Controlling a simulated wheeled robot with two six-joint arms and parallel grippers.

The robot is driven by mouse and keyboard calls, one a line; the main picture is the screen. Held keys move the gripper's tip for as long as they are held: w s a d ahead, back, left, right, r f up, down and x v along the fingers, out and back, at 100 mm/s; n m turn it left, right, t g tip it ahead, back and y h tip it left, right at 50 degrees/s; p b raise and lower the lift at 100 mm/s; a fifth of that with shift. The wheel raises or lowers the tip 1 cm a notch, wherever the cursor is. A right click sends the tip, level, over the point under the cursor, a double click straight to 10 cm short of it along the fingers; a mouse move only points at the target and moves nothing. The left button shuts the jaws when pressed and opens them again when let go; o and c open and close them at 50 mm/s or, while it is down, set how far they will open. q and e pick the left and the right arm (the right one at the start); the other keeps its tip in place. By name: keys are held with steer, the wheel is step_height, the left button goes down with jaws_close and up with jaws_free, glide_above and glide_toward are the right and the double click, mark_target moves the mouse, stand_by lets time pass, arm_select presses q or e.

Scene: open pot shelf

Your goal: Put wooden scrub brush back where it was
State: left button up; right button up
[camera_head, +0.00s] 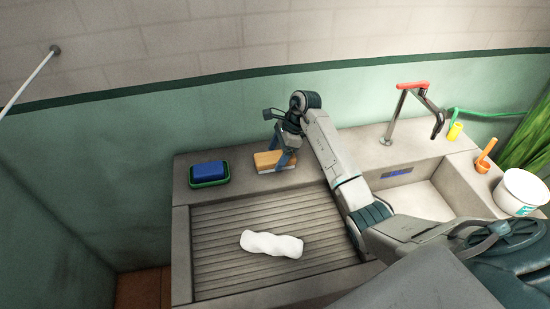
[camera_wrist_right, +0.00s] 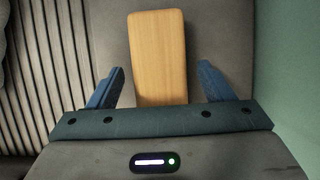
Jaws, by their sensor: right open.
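The wooden scrub brush (camera_head: 266,160) lies on the flat back ledge of the sink unit, to the right of a green tray. Its plain wooden top faces up in the right wrist view (camera_wrist_right: 158,55). My right gripper (camera_head: 281,158) is over the brush. Its two blue fingers (camera_wrist_right: 160,85) are open, one on each side of the near part of the brush, with a gap on both sides. The brush's underside is mostly hidden. My left gripper is not in view.
A blue block (camera_head: 207,169) sits in the green tray (camera_head: 210,182) on the ledge. A white rolled cloth (camera_head: 272,244) lies on the ribbed drainboard (camera_head: 222,270). A tap (camera_head: 398,115), sink basin (camera_head: 420,200) and white bucket (camera_head: 520,190) are at right. A wall runs behind the ledge.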

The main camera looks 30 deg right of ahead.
steer(key=b+v, duration=0.2)
steer(key=v, duration=0.5)
steer(key=shift+d, duration=0.2)
steer(key=v, duration=0.2)
steer(key=shift+r+p, duration=0.3)
steer(key=shift+r, duration=0.05)
steer(key=shift+s+d+r, duration=0.1)
steer(key=shift+r, duration=0.15)
